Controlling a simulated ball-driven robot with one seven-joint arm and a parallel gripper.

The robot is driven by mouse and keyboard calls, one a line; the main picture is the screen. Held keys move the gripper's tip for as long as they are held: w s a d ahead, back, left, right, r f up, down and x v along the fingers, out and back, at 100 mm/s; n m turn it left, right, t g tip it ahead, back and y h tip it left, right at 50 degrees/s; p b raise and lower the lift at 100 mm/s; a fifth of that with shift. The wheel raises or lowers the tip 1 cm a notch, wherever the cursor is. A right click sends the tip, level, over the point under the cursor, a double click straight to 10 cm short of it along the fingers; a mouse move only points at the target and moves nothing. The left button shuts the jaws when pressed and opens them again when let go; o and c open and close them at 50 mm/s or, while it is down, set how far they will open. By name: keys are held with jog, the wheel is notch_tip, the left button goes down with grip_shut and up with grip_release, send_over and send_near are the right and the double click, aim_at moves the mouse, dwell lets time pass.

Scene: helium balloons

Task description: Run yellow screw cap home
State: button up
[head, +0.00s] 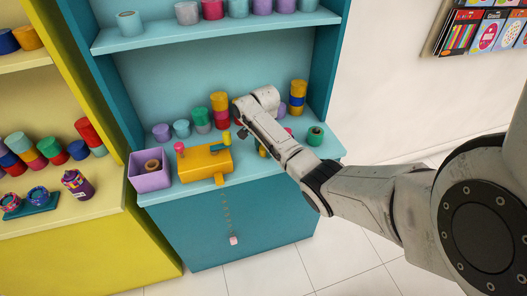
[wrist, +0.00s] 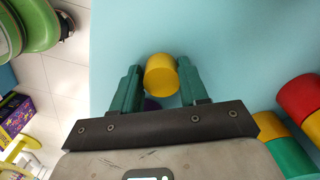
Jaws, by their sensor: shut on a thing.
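In the wrist view the yellow cap (wrist: 161,76), a short smooth cylinder, sits between the green fingers of my gripper (wrist: 158,88). The gripper is shut on it. A dark purple thing (wrist: 152,104) shows just below the cap, mostly hidden; I cannot tell whether the two touch or whether the cap is on a thread. In the head view my arm hides most of the gripper. A bit of yellow (head: 262,151) shows beside the arm, and I cannot tell if it is the cap.
A yellow-orange device (head: 205,163) with a pink knob and a purple box (head: 149,180) stand on the teal counter, left of my arm. Stacked coloured rolls (head: 220,108) stand behind. A green roll (head: 315,135) is at right. Red, yellow and green rolls (wrist: 288,155) lie right in the wrist view.

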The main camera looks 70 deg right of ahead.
jog(key=shift+c, duration=0.9)
jog(key=shift+r+p, duration=2.05)
jog(key=shift+p, duration=0.15)
jog(key=shift+f, duration=0.1)
